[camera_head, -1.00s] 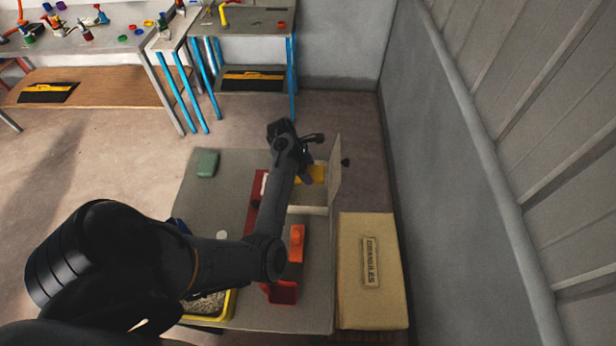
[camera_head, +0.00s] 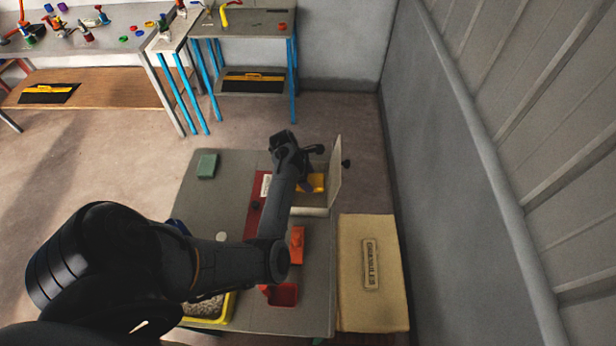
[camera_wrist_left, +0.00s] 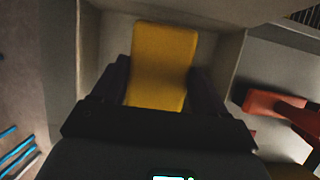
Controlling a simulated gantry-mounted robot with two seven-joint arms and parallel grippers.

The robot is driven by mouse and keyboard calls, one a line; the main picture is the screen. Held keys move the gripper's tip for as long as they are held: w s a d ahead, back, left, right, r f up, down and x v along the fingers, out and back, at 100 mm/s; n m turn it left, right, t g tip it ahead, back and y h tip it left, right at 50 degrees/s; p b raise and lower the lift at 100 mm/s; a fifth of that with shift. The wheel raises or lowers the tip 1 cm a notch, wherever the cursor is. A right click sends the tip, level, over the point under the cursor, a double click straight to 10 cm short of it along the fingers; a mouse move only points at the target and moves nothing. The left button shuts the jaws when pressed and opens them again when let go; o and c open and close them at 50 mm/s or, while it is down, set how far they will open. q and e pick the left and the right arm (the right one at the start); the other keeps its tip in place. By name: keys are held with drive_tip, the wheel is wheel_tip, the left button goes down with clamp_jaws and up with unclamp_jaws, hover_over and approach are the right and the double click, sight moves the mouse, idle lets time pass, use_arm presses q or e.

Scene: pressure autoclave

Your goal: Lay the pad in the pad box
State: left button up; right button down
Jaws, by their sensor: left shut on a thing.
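My left gripper (camera_wrist_left: 160,85) is shut on a yellow pad (camera_wrist_left: 164,50), with one dark finger on each side of it. The pad also shows in the head view (camera_head: 317,183), partly hidden by my left wrist. In the wrist view the pad is over or inside a pale, walled box (camera_wrist_left: 226,60). In the head view this box has an upright panel (camera_head: 336,172) with a black knob on its right. I cannot tell whether the pad touches the box floor, nor whether this is the pad box. My right gripper is out of view.
On the grey table (camera_head: 220,205) are a green block (camera_head: 207,165), a red piece with a white label (camera_head: 255,215), an orange block (camera_head: 297,240), a red tray (camera_head: 284,294) and a yellow-rimmed tray (camera_head: 232,306). A cream box (camera_head: 372,315) stands right of the table.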

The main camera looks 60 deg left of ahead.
use_arm(q)
drive_tip(key=shift+f, duration=0.2)
drive_tip(key=o, duration=1)
drive_tip(key=shift+o, duration=0.2)
drive_tip(key=shift+r, duration=0.1)
